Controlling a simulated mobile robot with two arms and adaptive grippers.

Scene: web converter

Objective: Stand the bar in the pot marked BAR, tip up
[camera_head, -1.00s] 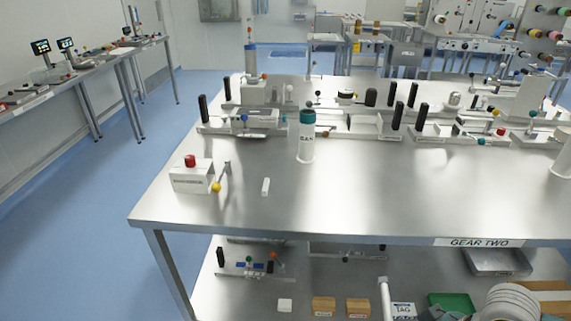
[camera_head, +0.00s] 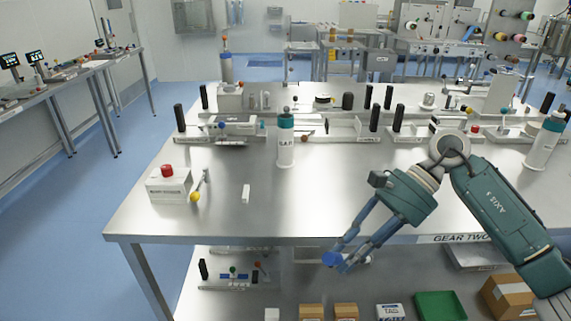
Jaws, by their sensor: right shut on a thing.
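My right gripper (camera_head: 341,262) hangs at the table's front edge, its fingers pointing down and to the left. It is shut on a blue-ended thing (camera_head: 331,259). Only a bright blue round end shows clearly at the fingertips, so I cannot tell whether this is the bar. My left gripper is out of view.
A white box with a red button (camera_head: 168,184) and a yellow-knobbed lever (camera_head: 198,187) stand on the left of the table. A small white block (camera_head: 246,193) lies beside them. Fixtures with black posts line the back. Cartons (camera_head: 507,296) and a green tray (camera_head: 440,305) sit below.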

